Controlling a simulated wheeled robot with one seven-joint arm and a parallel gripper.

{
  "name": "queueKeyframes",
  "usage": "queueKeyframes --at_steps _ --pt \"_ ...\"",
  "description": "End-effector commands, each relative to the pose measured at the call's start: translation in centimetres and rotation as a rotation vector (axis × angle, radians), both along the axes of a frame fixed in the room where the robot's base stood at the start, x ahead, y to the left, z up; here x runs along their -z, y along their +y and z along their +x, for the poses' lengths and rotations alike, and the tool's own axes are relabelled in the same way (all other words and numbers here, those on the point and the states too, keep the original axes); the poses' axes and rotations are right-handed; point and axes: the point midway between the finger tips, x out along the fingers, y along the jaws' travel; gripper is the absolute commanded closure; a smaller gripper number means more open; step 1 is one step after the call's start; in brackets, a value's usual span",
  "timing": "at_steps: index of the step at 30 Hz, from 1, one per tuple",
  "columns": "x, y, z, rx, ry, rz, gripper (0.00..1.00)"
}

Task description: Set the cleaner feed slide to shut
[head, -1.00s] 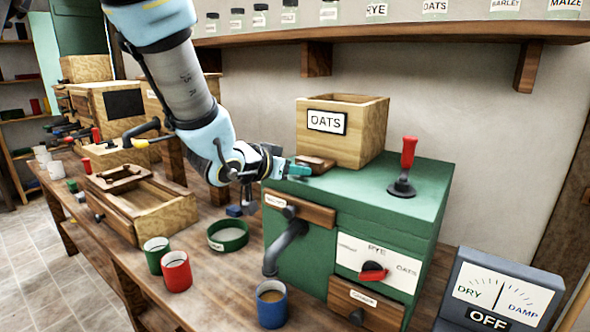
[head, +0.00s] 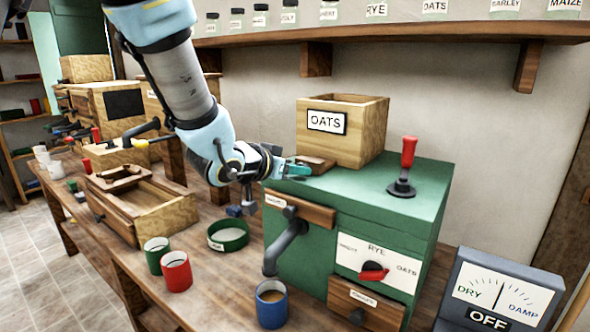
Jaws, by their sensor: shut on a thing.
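The green cleaner (head: 430,186) stands on the bench with a wooden hopper (head: 370,140) labelled OATS on top. A small wooden slide (head: 318,163) sticks out from under the hopper's left side, over the green top. My gripper (head: 300,168) is at the slide's outer left end, shut on it. The fingers partly hide that end. How far the slide reaches under the hopper is hidden.
A red-handled lever (head: 408,160) stands on the cleaner's top right. The front has a red selector knob (head: 373,271) and a grey spout above a blue cup (head: 271,305). A red cup (head: 176,271), a green cup (head: 157,254) and an open wooden box (head: 150,200) stand left.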

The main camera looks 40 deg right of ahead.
Motion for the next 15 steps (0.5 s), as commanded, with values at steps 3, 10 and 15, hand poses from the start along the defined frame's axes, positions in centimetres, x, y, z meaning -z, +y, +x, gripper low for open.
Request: queueKeyframes --at_steps 3,10,15 --pt "0.2 -1.1 0.3 0.000 -0.001 0.000 1.00" --pt "0.2 -4.8 1.3 0.001 -0.001 0.000 1.00" --pt "0.0 -5.3 1.4 0.000 -0.001 0.000 1.00"
